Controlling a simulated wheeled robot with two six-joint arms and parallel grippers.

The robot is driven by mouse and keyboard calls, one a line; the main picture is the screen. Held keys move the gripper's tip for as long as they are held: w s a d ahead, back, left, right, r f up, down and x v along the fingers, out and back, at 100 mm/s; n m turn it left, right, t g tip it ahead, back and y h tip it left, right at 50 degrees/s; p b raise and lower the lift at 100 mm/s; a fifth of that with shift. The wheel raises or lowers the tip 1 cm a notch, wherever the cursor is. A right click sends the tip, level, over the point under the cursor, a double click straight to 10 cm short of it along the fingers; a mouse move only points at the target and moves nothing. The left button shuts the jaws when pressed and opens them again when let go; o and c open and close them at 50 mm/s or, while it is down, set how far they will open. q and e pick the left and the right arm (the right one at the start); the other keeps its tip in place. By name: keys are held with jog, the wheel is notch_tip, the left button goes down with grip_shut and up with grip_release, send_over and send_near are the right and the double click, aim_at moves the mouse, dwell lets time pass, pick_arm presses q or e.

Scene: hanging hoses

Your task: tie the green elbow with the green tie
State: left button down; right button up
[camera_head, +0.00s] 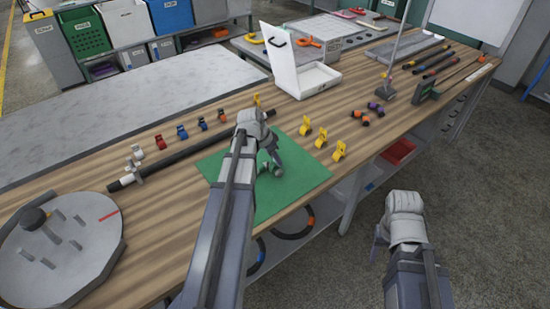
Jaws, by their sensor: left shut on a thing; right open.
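My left gripper (268,170) is low over the green mat (302,178) on the wooden bench. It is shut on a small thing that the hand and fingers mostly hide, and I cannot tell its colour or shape. My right gripper (380,243) is open and empty, off the bench's front edge at the lower right. I cannot pick out the green elbow or the green tie for certain; anything green on the mat blends with it.
A black bar (190,150) lies behind the mat, with a row of coloured clips behind it. Yellow clips (321,138) stand right of the mat. A round grey plate with pegs (85,262) is at left. A white open box (318,78) stands behind. Hoses (296,234) hang below the front edge.

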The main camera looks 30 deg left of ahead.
pick_arm(q)
jog(key=shift+f+b, duration=0.8)
dwell(0.5)
jog(key=c, duration=0.6)
grip_release()
jog(key=shift+c, duration=0.2)
jog(key=shift+r, duration=0.15)
jog(key=p+v, duration=0.7)
jog(key=shift+s+r, duration=0.15)
jog(key=shift+r, duration=0.05)
